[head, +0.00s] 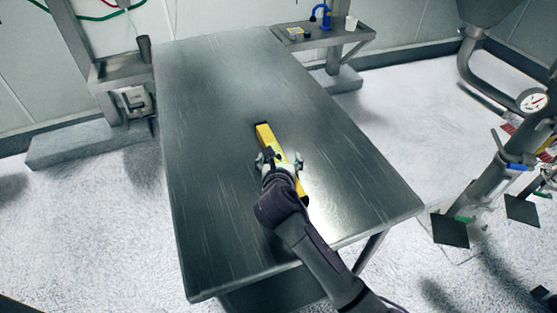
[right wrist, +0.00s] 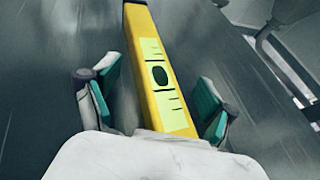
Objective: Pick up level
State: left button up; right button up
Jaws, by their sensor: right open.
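The level (head: 266,137) is a yellow bar with dark ends, lying on the metal table (head: 215,110) near its middle. In the right wrist view the level (right wrist: 143,48) shows a pale green label with black marks and a dark oval. My right gripper (head: 280,160) is over the level. Its two green-padded fingers (right wrist: 155,105) are open, one on each side of the level, with gaps between pads and bar. The near part of the level is partly hidden by the gripper and my arm. My left gripper is not in view.
A side shelf (head: 345,38) at the back right holds a blue item (head: 322,14) and a white cup (head: 351,23). Piped equipment with a gauge (head: 532,101) stands at the right. The tabletop around the level is clear.

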grip_shut()
dwell(0.3)
